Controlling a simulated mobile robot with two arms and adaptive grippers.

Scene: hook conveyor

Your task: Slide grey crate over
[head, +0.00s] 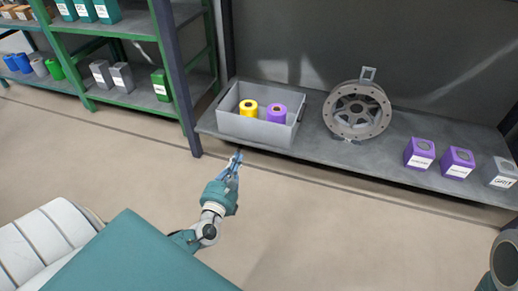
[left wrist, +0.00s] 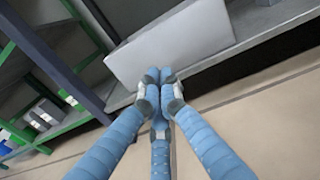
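The grey crate (head: 240,124) stands at the left end of the grey shelf (head: 330,157). It holds a yellow roll (head: 248,108) and a purple roll (head: 276,113). My left gripper (head: 236,158) is low in front of the crate, near the shelf's front edge. In the left wrist view its blue fingers (left wrist: 160,80) are drawn together at the tips, with nothing seen between them. The crate's plain front wall (left wrist: 170,45) is just beyond the tips; I cannot tell whether they touch it. My right gripper is not in view.
A grey wheel-like part (head: 357,111) stands right of the crate, with free shelf between. Two purple boxes (head: 419,154) (head: 457,163) and a grey box (head: 498,173) stand farther right. A dark post (head: 176,80) and a green rack (head: 130,98) are at left.

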